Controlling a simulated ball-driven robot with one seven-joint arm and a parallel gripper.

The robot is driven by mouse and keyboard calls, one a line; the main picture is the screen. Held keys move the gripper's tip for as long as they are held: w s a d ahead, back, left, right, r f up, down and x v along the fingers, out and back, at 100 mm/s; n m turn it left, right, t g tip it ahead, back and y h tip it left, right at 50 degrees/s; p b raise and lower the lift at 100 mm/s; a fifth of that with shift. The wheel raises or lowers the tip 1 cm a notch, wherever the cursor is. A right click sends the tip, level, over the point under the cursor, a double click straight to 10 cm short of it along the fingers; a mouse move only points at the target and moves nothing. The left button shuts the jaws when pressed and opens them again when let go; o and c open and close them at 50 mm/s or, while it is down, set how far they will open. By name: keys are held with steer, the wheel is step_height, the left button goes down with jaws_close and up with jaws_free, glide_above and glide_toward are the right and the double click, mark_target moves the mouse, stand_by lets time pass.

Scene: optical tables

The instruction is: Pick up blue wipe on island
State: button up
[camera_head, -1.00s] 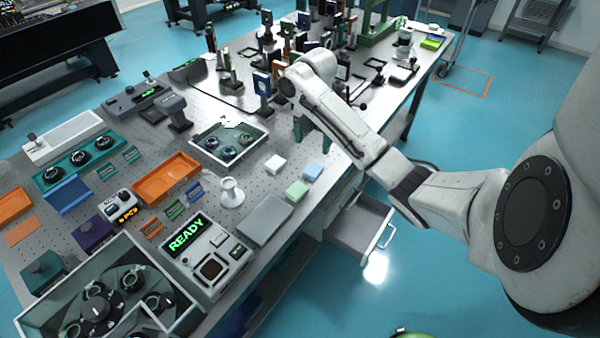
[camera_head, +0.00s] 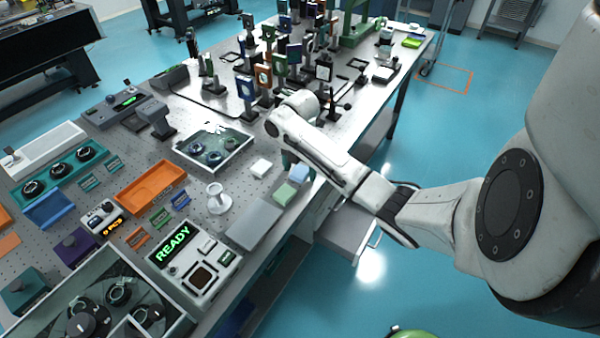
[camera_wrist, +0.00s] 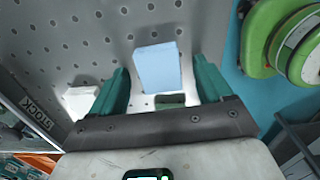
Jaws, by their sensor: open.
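The blue wipe (camera_head: 299,173) is a small pale blue pad near the right edge of the perforated table (camera_head: 330,128). In the wrist view the blue wipe (camera_wrist: 157,64) shows between the tips of my gripper's two teal fingers. My gripper (camera_wrist: 160,75) is open, with a gap on both sides of the wipe. I cannot tell its exact height above the table. In the head view my gripper (camera_head: 291,160) is partly hidden by my arm, close beside the wipe.
A green pad (camera_head: 284,194) lies close to the blue wipe, and a white pad (camera_head: 260,167) lies to its left. A grey slab (camera_head: 254,222) and a tray of parts (camera_head: 238,137) are near. Below the table edge is an open drawer (camera_head: 345,232). Optical mounts stand behind.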

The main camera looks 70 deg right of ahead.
steer(key=shift+c, duration=0.4)
steer(key=c, duration=1)
steer(key=shift+c, duration=0.2)
